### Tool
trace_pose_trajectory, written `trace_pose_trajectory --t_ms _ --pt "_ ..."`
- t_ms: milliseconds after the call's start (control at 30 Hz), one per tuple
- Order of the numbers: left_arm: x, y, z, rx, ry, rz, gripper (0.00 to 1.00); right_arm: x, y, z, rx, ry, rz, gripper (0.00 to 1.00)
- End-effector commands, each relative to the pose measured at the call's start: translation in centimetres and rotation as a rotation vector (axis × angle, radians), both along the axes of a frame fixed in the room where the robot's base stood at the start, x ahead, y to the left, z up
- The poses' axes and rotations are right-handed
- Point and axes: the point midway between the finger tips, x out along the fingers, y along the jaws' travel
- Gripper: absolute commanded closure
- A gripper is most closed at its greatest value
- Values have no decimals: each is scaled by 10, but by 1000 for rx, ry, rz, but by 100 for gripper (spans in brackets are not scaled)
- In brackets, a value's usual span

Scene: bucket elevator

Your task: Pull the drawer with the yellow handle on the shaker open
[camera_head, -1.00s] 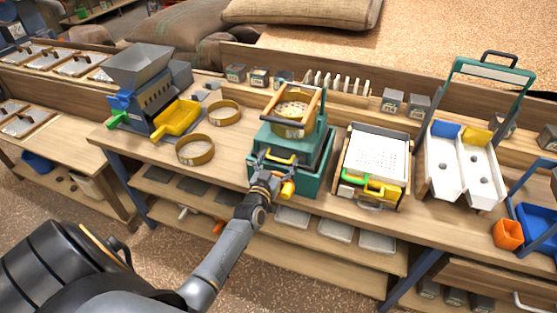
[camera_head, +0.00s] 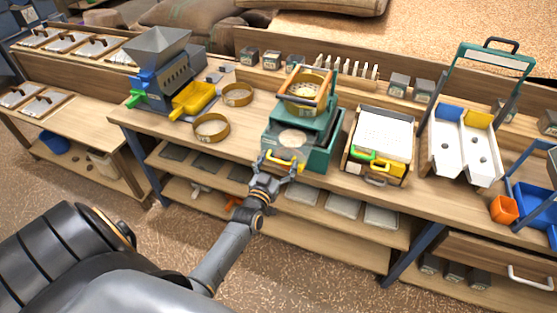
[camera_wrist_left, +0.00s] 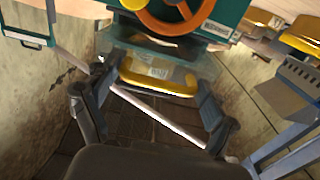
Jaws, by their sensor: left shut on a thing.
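The teal shaker (camera_head: 322,152) stands on the workbench with a round sieve in a wooden frame (camera_head: 306,92) on top. Its grey drawer (camera_head: 284,148) stands out from the front, with a pale round patch showing at its inner end. The yellow handle (camera_head: 270,160) is on the drawer's front; it also shows in the left wrist view (camera_wrist_left: 158,83), between my fingers. My left gripper (camera_head: 279,168) is shut on this handle, reaching from below at the bench's front edge. My left gripper also shows in the left wrist view (camera_wrist_left: 150,95). My right gripper is not in view.
Left of the shaker are two round sieves (camera_head: 211,128) and a grey hopper mill (camera_head: 165,75) with a yellow scoop tray (camera_head: 193,99). Right of it stands a white perforated tray box (camera_head: 384,130). A lower shelf (camera_head: 330,225) holds flat trays. Floor in front is clear.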

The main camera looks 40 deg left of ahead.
Motion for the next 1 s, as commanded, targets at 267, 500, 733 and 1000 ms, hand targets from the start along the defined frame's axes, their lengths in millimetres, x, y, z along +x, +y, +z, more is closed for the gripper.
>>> trace_pose_trajectory --t_ms 267,500,733,1000 --pt "0 -2 -3 -3 4 -2 7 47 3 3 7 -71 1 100" --pt "-1 -1 -3 -2 5 -1 7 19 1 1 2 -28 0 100" --pt "-20 -6 -4 -3 7 -1 7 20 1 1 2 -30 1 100" --pt "-76 -20 -4 -3 9 -1 7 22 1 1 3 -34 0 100"
